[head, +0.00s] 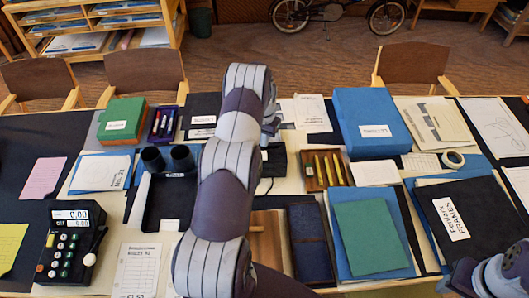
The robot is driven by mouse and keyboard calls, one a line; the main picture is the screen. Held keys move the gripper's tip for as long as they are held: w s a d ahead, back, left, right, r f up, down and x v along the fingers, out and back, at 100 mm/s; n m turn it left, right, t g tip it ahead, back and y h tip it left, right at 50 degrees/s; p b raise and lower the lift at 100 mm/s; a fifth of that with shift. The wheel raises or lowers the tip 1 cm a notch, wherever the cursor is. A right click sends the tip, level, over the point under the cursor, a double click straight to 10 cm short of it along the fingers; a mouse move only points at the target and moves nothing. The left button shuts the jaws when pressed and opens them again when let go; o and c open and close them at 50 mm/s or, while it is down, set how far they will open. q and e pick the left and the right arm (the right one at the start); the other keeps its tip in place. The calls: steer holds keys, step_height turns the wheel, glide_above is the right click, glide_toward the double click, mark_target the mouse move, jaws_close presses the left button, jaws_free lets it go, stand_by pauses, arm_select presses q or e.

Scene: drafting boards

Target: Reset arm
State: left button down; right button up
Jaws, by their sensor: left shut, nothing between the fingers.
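My left arm rises through the middle of the head view and bends over at the top. My left gripper (270,134) is small and mostly hidden behind the arm links. It is shut with nothing in it, over the middle of the table. Only a link of my right arm shows at the lower right corner, and its gripper is out of view.
The table is crowded: a black calculator (72,243), a green box (122,120), a black tray (170,200), a pencil tray (324,171), a blue box (370,122), a green folder (374,237) and a black folder (475,219). Chairs (411,64) stand behind.

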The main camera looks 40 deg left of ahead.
stand_by(0.4)
arm_select(q)
steer(key=shift+w, duration=0.1)
steer(key=s+d+r+b, duration=0.1)
steer(key=s+d+r, duration=0.4)
steer(key=s+d, duration=0.2)
steer(key=s+d+r+m+t+b, duration=0.1)
steer(key=s+d+r+b, duration=0.1)
steer(key=s+d+r, duration=0.3)
steer(key=s+d+r+m+b, duration=0.1)
steer(key=s+d+r+b, duration=0.1)
steer(key=s+d+r, duration=0.3)
steer(key=s+d, duration=0.4)
steer(key=d, duration=0.4)
steer(key=shift+s, duration=0.4)
steer(key=shift+s, duration=0.1)
